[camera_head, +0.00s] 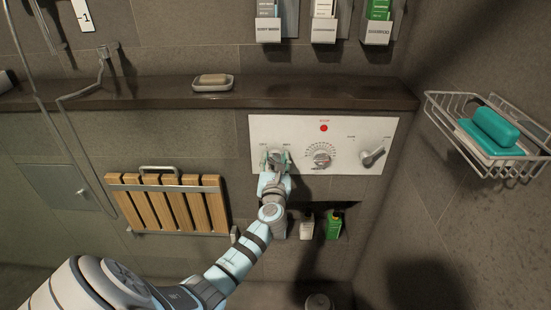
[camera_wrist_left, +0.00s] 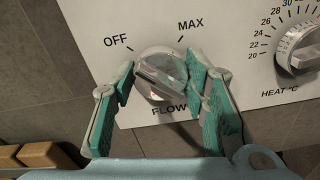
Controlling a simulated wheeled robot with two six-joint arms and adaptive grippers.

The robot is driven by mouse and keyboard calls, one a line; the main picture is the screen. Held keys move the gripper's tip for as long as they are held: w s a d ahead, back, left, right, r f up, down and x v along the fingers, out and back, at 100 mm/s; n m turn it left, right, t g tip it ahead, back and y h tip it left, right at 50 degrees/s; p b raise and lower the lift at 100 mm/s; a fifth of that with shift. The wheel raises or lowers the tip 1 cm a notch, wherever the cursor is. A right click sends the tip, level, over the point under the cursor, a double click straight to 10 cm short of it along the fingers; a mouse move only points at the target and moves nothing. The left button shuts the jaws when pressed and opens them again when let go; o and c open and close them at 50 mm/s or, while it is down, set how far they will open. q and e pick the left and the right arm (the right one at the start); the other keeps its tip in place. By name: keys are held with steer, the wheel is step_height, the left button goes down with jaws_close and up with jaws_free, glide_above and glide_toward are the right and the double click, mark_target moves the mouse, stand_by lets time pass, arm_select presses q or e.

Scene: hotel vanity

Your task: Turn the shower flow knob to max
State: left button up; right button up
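The flow knob (camera_wrist_left: 161,66) is a round silver dial with a raised grip bar, on a white control panel (camera_head: 263,128). In the left wrist view OFF is printed up-left of it, MAX up-right and FLOW below. The grip bar looks slanted; its pointer end cannot be made out. My left gripper (camera_head: 276,159) reaches the knob at the panel's left. Its two teal-padded fingers (camera_wrist_left: 160,82) are spread on either side of the knob, close to its rim; firm contact cannot be made out. My right gripper is not in view.
Right of the flow knob are the heat dial (camera_head: 322,157) and a lever knob (camera_head: 373,157). A dark ledge (camera_head: 150,93) with a soap dish (camera_head: 213,84) runs above. Bottles (camera_head: 333,225) stand in a niche below; a folded wooden seat (camera_head: 170,204) is left.

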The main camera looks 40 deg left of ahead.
arm_select(q)
steer(key=c, duration=0.3)
steer(key=shift+r, duration=0.1)
